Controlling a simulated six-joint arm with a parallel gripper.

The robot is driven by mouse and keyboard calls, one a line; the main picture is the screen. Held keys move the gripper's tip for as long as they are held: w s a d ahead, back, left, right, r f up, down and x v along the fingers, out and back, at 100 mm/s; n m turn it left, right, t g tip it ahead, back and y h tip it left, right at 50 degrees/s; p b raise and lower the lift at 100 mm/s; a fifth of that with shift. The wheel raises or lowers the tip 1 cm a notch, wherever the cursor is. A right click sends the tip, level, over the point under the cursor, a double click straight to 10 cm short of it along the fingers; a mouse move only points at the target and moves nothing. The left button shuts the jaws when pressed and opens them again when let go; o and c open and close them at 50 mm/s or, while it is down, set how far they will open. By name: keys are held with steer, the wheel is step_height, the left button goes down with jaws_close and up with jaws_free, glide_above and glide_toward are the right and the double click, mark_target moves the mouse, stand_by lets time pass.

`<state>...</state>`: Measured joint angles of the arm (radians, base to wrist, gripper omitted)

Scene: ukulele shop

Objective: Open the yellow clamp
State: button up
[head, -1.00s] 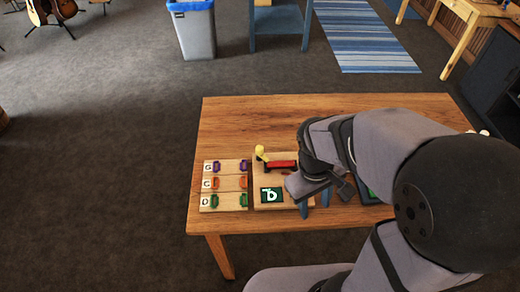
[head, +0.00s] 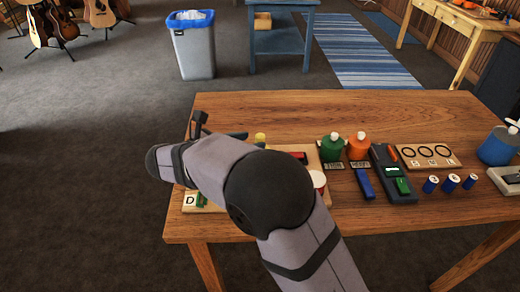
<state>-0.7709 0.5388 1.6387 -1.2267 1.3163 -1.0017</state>
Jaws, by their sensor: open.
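The yellow clamp (head: 260,138) shows only as a small yellow top just above my arm. It sits toward the left of the wooden table, by a light board (head: 312,158) with a red bar (head: 299,156) on it. My arm hides the clamp's lower part, so I cannot tell its position from here. My gripper (head: 237,135) is open, just left of the yellow top. One blue-grey finger shows and the rest is behind my arm. I cannot tell whether it touches the clamp.
A green bottle (head: 332,147) and an orange bottle (head: 358,146) stand right of the board. Further right are a dark tray (head: 381,160), a three-ring board (head: 428,156), blue cylinders (head: 450,182) and a blue jar (head: 497,147). The table's back strip is clear.

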mark_target(258, 137)
steer(key=shift+t, duration=0.3)
steer(key=shift+w+a+p+x, duration=0.1)
steer(key=shift+a+x, duration=0.05)
steer(key=shift+x, duration=1)
steer(key=shift+w+a+p+x, duration=0.1)
steer(key=shift+p+x, duration=0.05)
steer(key=shift+x, duration=1)
steer(key=shift+w+a+p+x, duration=0.1)
steer(key=shift+a+x, duration=0.05)
steer(key=shift+x, duration=1)
steer(key=shift+f, duration=0.15)
jaws_close()
